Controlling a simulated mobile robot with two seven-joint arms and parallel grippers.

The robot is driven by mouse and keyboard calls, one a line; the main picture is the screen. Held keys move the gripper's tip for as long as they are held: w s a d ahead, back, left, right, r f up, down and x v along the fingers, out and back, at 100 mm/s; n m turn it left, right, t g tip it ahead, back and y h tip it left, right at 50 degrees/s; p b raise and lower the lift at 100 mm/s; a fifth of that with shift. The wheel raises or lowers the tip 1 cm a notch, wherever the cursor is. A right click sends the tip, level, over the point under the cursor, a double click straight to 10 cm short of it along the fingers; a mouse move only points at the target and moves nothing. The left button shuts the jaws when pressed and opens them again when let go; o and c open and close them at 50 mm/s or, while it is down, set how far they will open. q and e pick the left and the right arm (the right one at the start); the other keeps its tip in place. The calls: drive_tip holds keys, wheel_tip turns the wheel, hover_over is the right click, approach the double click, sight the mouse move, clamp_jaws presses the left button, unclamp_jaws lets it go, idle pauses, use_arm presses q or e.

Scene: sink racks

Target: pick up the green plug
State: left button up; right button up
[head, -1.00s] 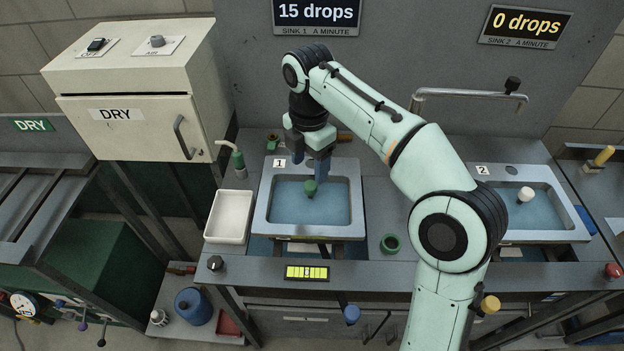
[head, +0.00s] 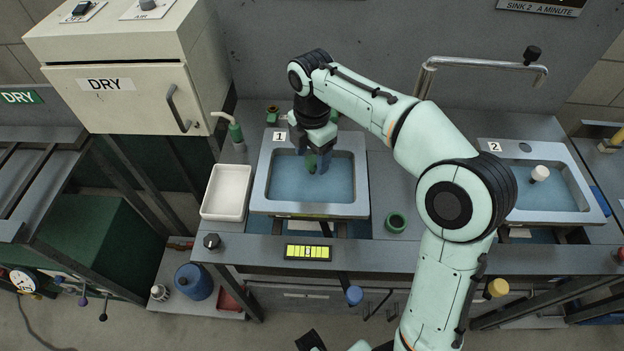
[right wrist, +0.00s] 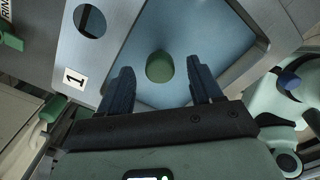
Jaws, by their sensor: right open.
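The green plug (head: 311,161) is in the blue-floored basin of sink 1 (head: 260,205), partly hidden by a finger in the head view. In the right wrist view the plug (right wrist: 160,67) shows as a rounded green top between the two finger lines, a little beyond the fingertips. My right gripper (head: 313,154) reaches down into the basin right by the plug. Its dark blue fingers (right wrist: 161,75) are open and apart, with nothing held. I cannot tell how far above the plug the tips are.
A white tray (head: 227,192) stands left of the sink, near a green-handled spout (head: 235,131). A green ring (head: 397,222) lies on the counter to the right. Sink 2 (head: 546,215) holds a white plug (head: 540,173).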

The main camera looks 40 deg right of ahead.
sight(312, 175)
wheel_tip(312, 175, down, 4)
drive_tip(key=shift+f+b, duration=0.1)
drive_tip(key=shift+b, duration=0.25)
drive_tip(key=c, duration=1.1)
drive_tip(key=shift+c, duration=0.2)
